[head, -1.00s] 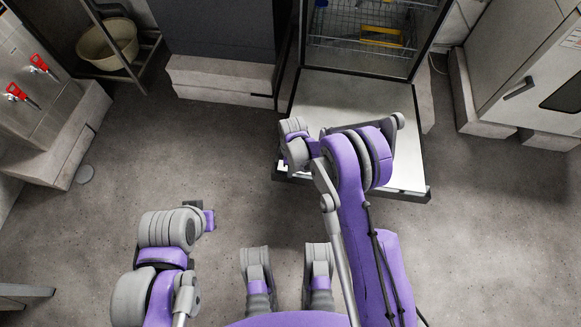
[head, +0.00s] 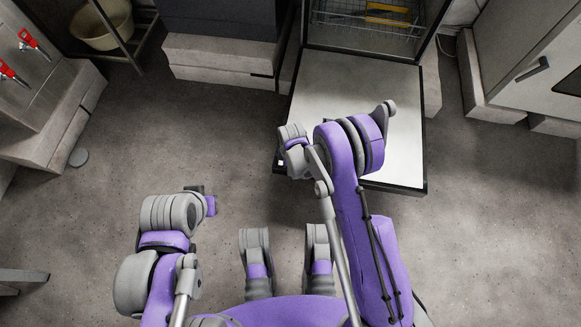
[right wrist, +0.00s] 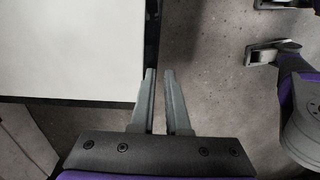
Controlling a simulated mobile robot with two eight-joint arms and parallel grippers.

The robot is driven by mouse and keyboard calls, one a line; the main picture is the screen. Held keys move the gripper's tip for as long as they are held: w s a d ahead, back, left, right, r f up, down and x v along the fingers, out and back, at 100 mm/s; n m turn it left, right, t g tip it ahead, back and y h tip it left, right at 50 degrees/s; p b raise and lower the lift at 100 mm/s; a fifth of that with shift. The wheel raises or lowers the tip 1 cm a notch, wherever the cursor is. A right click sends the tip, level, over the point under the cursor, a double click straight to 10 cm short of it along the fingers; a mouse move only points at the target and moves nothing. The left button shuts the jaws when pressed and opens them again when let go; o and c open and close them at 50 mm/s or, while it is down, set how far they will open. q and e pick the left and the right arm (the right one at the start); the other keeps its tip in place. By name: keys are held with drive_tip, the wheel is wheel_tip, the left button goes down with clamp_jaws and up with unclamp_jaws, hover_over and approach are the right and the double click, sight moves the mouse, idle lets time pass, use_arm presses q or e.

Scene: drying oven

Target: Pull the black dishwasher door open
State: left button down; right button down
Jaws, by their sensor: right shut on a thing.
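The dishwasher door (head: 385,100) is folded down in the head view, its pale inner panel facing up inside a black rim. The door also fills the upper left of the right wrist view (right wrist: 70,50). My right gripper (right wrist: 159,73) is shut on the door's black rim near its front left corner; in the head view my wrist hides the fingers. The open dishwasher cavity (head: 365,40) shows a wire rack behind the door. My left gripper (head: 204,198) is out over the floor at the left, apart from the door; its fingers are too unclear to read.
A grey cabinet on a stone plinth (head: 220,60) stands left of the dishwasher. A white cabinet with a dark handle (head: 535,70) stands at the right. Red-handled taps (head: 28,40) and a bucket (head: 100,25) are at the left.

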wheel_tip(320, 180, up, 14)
drive_tip(key=p, duration=0.5)
drive_tip(key=shift+w, duration=0.15)
